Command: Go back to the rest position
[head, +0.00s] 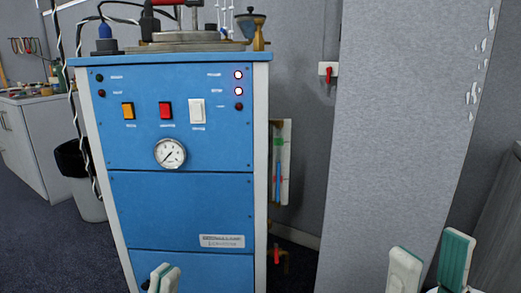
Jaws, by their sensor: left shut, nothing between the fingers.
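My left gripper (163,279) shows at the bottom edge, in front of the lower part of a blue cabinet. Its pale fingertips are together with nothing between them. My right gripper (431,266) shows at the bottom right, in front of a grey wall panel. Its two fingers, pale with green pads, stand apart and hold nothing. Only the fingertips of both grippers show; the rest is below the picture.
The blue cabinet machine (176,210), with a gauge, switches and lit lamps, stands ahead. Glassware and a funnel sit on top. A grey panel (395,130) stands right. Dark floor shows at left.

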